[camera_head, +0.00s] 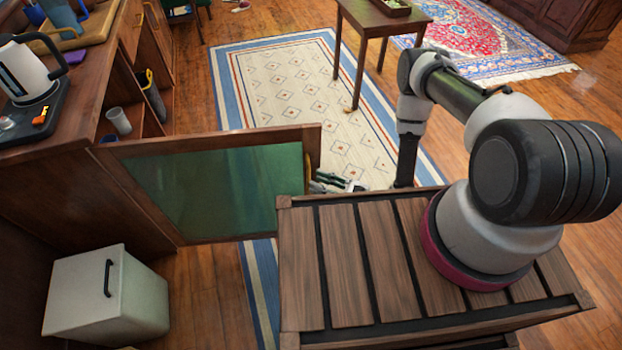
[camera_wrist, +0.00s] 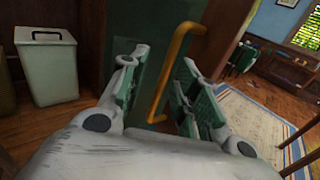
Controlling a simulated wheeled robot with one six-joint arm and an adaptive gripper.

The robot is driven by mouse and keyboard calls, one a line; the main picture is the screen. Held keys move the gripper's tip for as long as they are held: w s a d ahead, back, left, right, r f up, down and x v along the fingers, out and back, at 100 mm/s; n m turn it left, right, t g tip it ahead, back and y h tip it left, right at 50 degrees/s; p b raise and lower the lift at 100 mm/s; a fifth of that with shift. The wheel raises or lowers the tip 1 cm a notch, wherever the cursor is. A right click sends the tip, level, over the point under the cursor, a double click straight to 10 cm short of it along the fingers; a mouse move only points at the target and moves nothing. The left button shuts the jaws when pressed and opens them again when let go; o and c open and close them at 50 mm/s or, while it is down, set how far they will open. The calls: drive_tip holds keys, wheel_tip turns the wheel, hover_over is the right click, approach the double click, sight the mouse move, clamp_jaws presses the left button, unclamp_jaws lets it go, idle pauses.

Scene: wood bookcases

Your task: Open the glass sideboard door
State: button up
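The glass sideboard door (camera_head: 225,190) has a wooden frame and a greenish pane. It stands swung out from the wooden sideboard (camera_head: 75,185) at left, its free edge near the middle of the head view. Its yellow bar handle (camera_head: 308,165) is partly hidden behind the frame. In the wrist view the handle (camera_wrist: 172,72) stands upright between the two fingers of my gripper (camera_wrist: 160,75). The fingers are apart, with gaps beside the bar, so my gripper is open. In the head view my gripper (camera_head: 332,182) is beside the door's free edge, partly hidden.
A white bin (camera_head: 108,295) with a dark handle stands on the floor before the sideboard. A small table (camera_head: 385,22) stands farther back. A patterned rug (camera_head: 290,85) covers clear floor beyond the door.

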drive_tip(key=shift+v, duration=1.55)
drive_tip(key=w+d+r+n+g, duration=0.1)
drive_tip(key=d+r+n+g, duration=0.1)
drive_tip(key=r+n+g, duration=0.8)
drive_tip(key=w+d+r+n+g, duration=0.1)
drive_tip(key=r+n+g, duration=0.25)
drive_tip(key=r, duration=1.35)
drive_tip(key=s+d+r+n+t+h, duration=0.4)
drive_tip(key=d+r+h, duration=0.3)
drive_tip(key=d+r, duration=0.4)
drive_tip(key=s+d+r+n+t+h, duration=0.4)
drive_tip(key=s+d+r+n+h, duration=0.2)
drive_tip(key=d+r, duration=0.5)
wheel_tip(320, 180, up, 2)
drive_tip(key=shift+s+d+r+n+t+h, duration=0.2)
drive_tip(key=shift+s+d+n+t+h, duration=0.15)
drive_tip(key=shift+s+h, duration=0.65)
drive_tip(key=shift+w, duration=0.2)
